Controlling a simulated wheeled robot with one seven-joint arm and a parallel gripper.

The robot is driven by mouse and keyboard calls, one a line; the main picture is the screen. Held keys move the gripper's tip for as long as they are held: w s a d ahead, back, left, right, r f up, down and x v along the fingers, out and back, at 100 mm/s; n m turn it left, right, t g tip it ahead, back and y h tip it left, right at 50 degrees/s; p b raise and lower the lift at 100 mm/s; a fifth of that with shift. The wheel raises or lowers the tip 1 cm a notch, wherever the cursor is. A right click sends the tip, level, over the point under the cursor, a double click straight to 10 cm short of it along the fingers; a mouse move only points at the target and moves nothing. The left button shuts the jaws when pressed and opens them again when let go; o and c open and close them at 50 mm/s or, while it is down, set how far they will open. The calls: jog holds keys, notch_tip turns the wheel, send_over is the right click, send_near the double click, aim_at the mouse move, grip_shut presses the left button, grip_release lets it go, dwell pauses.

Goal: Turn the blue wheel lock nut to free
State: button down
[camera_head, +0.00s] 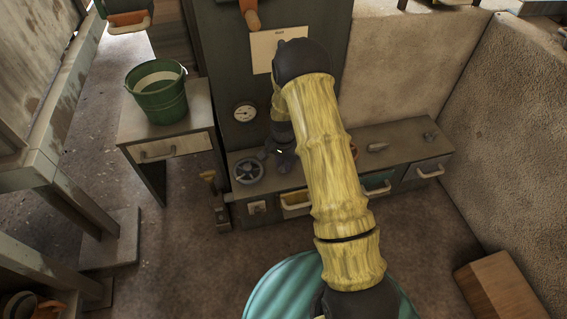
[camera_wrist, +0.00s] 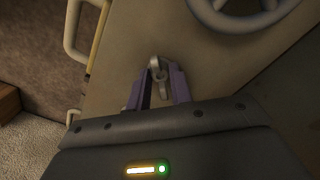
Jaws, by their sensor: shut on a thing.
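In the wrist view, a small grey metal lock nut (camera_wrist: 158,68) with a narrow upright tab stands on the beige bench face. My gripper (camera_wrist: 160,82) has its two purple fingers around the nut's near part, shut on it. A grey spoked handwheel (camera_wrist: 243,14) shows partly at the top right of that view, close beside the nut. In the head view the handwheel (camera_head: 248,171) sits at the bench's left end, and my gripper (camera_head: 283,157) is just right of it. The nut is hidden there by my gripper. No blue is clear on the wheel.
A low bench (camera_head: 405,138) runs right with a small lever (camera_head: 377,147) and drawers below. A round gauge (camera_head: 244,112) is on the dark panel. A green bucket (camera_head: 157,95) stands on a side table (camera_head: 190,105). A brown box (camera_head: 500,285) lies on the floor at the lower right.

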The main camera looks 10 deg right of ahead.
jog(key=shift+r+n+p, duration=0.1)
jog(key=shift+n+p, duration=0.3)
jog(key=shift+p, duration=0.2)
jog(key=shift+r+n+p, duration=0.15)
jog(key=shift+n+p, duration=0.65)
jog(key=shift+p, duration=0.4)
jog(key=n+p, duration=0.2)
jog(key=shift+p, duration=0.4)
jog(key=n+p, duration=0.1)
jog(key=n, duration=0.1)
jog(key=n+p, duration=0.2)
jog(key=shift+f+n, duration=0.2)
jog(key=shift+n, duration=0.1)
jog(key=shift+p, duration=0.3)
jog(key=shift+w, duration=0.1)
jog(key=c, duration=1.3)
grip_release()
jog(key=shift+o, duration=0.2)
